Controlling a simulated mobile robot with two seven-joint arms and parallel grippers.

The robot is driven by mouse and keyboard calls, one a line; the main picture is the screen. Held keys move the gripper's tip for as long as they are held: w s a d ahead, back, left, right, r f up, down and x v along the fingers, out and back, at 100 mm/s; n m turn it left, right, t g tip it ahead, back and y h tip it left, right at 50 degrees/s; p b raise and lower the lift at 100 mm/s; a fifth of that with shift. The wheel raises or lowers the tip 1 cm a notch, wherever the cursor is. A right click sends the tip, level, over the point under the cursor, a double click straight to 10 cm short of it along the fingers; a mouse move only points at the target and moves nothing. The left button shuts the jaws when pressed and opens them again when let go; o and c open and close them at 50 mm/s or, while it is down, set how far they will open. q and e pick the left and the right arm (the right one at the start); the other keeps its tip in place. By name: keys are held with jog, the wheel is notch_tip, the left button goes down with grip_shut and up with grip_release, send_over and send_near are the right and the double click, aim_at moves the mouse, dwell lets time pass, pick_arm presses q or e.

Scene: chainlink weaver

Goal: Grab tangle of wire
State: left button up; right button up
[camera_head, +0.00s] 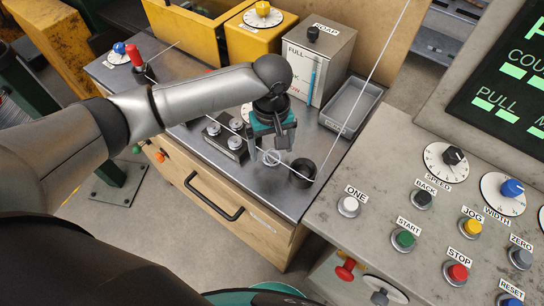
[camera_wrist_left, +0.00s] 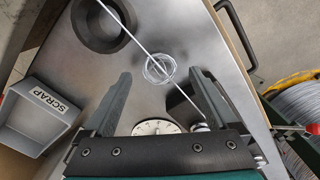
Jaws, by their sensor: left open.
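The tangle of wire (camera_head: 270,157) is a small pale coil at the front of the steel worktop. A thin strand runs from it past a dark round cup. In the left wrist view the tangle (camera_wrist_left: 159,69) appears between and just beyond my fingertips, with the strand crossing it diagonally. My left gripper (camera_head: 272,150) points down over the tangle, with its fingers (camera_wrist_left: 161,84) spread apart and holding nothing. I cannot tell the exact height gap. The gripper partly covers the worktop behind the tangle. My right gripper is in neither view.
The dark cup (camera_head: 302,173) stands close right of the tangle and shows in the wrist view (camera_wrist_left: 103,25). A grey scrap tray (camera_head: 350,106), a labelled soap box (camera_head: 318,64) and a black block with knobs (camera_head: 226,138) stand nearby. A control panel (camera_head: 375,180) borders the right.

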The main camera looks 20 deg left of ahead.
pick_arm(q)
notch_tip(320, 180, down, 2)
jog(key=shift+f, duration=0.25)
